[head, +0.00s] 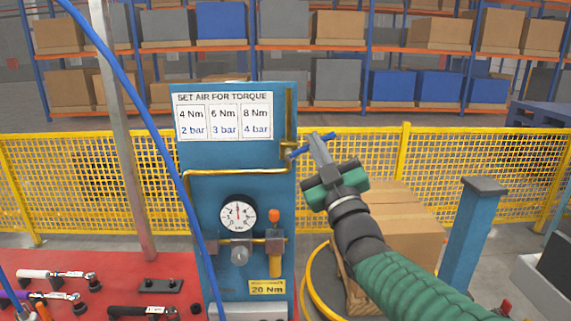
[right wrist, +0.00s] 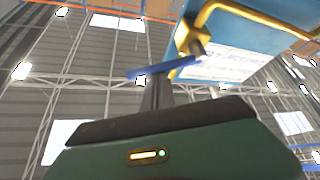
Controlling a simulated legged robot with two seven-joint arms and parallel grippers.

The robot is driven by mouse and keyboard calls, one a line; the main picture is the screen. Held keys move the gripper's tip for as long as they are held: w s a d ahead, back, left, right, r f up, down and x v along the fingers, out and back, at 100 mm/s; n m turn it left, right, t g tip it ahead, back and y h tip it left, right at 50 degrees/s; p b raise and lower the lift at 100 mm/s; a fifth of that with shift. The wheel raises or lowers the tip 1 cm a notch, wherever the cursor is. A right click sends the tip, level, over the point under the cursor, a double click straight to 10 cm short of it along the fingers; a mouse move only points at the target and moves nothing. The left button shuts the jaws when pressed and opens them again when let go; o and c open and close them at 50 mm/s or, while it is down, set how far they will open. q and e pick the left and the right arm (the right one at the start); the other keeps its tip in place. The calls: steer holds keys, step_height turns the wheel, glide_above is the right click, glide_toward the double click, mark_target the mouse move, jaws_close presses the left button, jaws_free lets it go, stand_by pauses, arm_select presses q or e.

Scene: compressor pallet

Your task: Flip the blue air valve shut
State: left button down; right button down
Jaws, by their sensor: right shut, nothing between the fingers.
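The blue valve handle (head: 328,136) is a slim bar at the right edge of the blue panel (head: 208,165), beside the upright brass pipe (head: 289,125). It sticks out to the right of the pipe, tilted slightly up. It also shows in the right wrist view (right wrist: 150,71), near the brass fitting (right wrist: 190,40). My right gripper (head: 319,146) is shut and empty. Its fingertips overlap the middle of the handle in the head view and meet its edge in the right wrist view; I cannot tell whether they touch. My left gripper is out of view.
A pressure gauge (head: 238,214) and an orange-topped fitting (head: 274,216) sit lower on the panel. A grey post (head: 125,130) and a blue hose (head: 150,120) stand left. Tools lie on the red bench (head: 110,275). Cardboard boxes (head: 405,230) are behind my right arm.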

steer(key=shift+d+f+m+t+h+b, duration=0.25)
steer(key=shift+f+m+h+b, duration=0.25)
steer(key=shift+m+h+b, duration=0.5)
steer(key=shift+d+f+m+t+h+b, duration=0.15)
steer(key=shift+f+m+h+b, duration=0.45)
steer(key=shift+m+b, duration=0.8)
steer(key=shift+d+f+m+t+h+b, duration=0.15)
steer(key=shift+f+m+t+h+b, duration=0.25)
steer(key=shift+m+h+b, duration=0.6)
